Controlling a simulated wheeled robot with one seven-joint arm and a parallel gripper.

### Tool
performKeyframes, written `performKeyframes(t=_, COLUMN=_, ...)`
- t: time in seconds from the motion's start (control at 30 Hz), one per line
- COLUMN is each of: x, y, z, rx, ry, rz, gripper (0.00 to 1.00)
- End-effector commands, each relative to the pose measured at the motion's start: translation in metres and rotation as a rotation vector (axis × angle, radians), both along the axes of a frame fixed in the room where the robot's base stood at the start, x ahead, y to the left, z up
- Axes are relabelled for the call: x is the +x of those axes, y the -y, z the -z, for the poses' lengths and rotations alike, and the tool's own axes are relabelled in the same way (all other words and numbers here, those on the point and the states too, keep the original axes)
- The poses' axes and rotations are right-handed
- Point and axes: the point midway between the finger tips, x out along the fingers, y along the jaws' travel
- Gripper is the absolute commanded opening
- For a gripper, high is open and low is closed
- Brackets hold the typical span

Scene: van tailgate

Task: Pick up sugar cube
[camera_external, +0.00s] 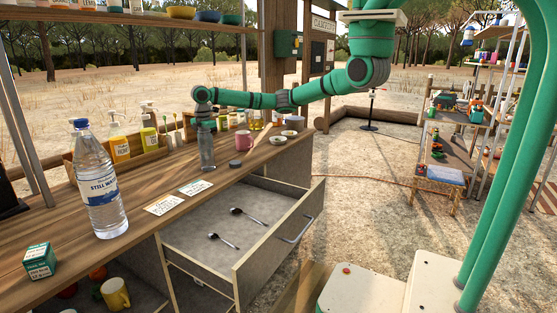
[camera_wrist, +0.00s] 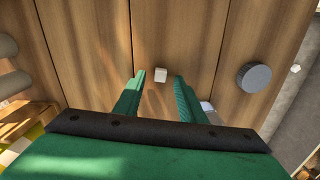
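The sugar cube is a small white cube (camera_wrist: 160,76) on the wooden counter (camera_wrist: 95,45) in the wrist view. My gripper (camera_wrist: 159,79) points down over the counter with its two green fingers apart. The cube shows in the gap between the fingertips, with wood visible on both sides of it, so neither finger appears to touch it. In the external view my gripper (camera_external: 207,165) hangs low at the counter, and the cube cannot be made out there. How high the fingertips are above the wood is hard to tell.
A grey round disc (camera_wrist: 254,77) lies right of the cube. A water bottle (camera_external: 99,180), two cards (camera_external: 164,205) and a pink mug (camera_external: 244,140) stand or lie on the counter. An open drawer (camera_external: 275,240) below holds two spoons.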

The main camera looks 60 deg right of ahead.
Motion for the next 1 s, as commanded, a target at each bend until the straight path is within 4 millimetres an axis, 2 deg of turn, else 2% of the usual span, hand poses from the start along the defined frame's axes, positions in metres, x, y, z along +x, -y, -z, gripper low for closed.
performKeyframes(t=0.27, x=0.0, y=0.0, z=0.004, rx=0.001, ry=0.001, rz=0.0, gripper=0.37)
performKeyframes(t=0.3, x=0.0, y=0.0, z=0.004, rx=0.001, ry=0.001, rz=0.0, gripper=0.32)
performKeyframes(t=0.43, x=0.0, y=0.0, z=0.004, rx=0.001, ry=0.001, rz=0.0, gripper=0.01)
performKeyframes(t=0.8, x=0.0, y=0.0, z=0.003, rx=0.001, ry=0.001, rz=0.0, gripper=0.0)
performKeyframes(t=1.0, x=0.001, y=0.0, z=-0.009, rx=0.002, ry=0.002, rz=0.0, gripper=0.0)
